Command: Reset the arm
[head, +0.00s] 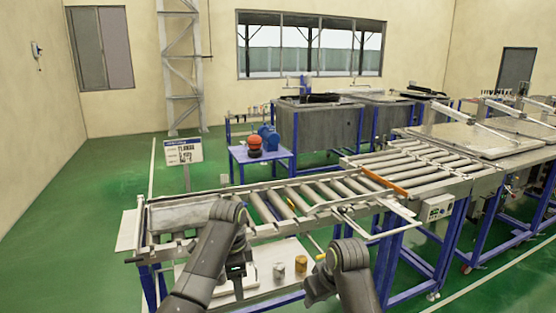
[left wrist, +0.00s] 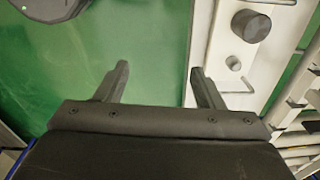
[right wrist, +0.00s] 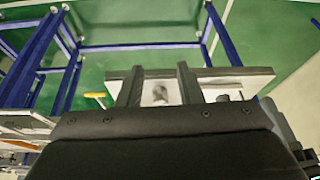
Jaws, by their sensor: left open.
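My left arm comes in from the lower left in the head view. Its gripper (head: 236,270) hangs at the front of the roller conveyor, above a white lower shelf (head: 262,283). In the left wrist view the left gripper (left wrist: 160,72) has its fingers wide apart with nothing between them. My right arm shows at the bottom centre of the head view, its gripper not clearly seen there. In the right wrist view the right gripper's (right wrist: 160,72) fingers are apart over the white shelf (right wrist: 258,82), and nothing is visibly held.
A silver cylinder (head: 279,270) and a gold one (head: 301,263) stand on the lower shelf. The roller conveyor (head: 315,193) runs beyond both arms, with a control box (head: 436,208) at right. A blue table (head: 262,155) and grey tanks stand behind. Green floor at left is clear.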

